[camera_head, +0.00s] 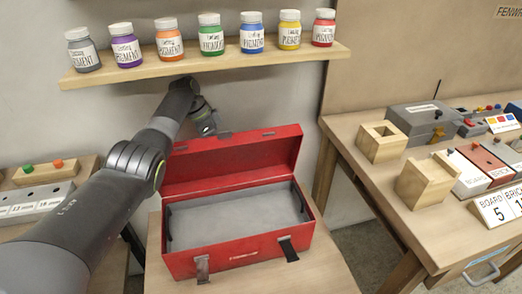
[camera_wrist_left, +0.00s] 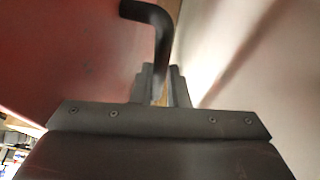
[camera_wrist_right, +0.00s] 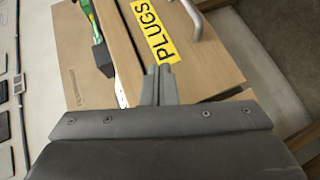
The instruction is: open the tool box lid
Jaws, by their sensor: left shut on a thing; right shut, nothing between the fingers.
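The red tool box (camera_head: 240,262) stands on a wooden table in the head view. Its lid (camera_head: 232,162) is raised to about upright at the back, and the grey inside looks empty. Two dark latches (camera_head: 202,268) hang at the front. My left arm reaches over the box's left side. My left gripper (camera_head: 208,128) is at the lid's upper left, partly behind it. In the left wrist view its fingers (camera_wrist_left: 160,88) are shut on the black lid handle (camera_wrist_left: 158,25), beside the red lid (camera_wrist_left: 70,60). My right gripper (camera_wrist_right: 160,85) is shut and empty.
A shelf (camera_head: 200,68) with several pigment jars hangs above the lid. A right-hand table (camera_head: 365,165) holds wooden blocks and boxes. A left-hand table has a grey block (camera_head: 35,200).

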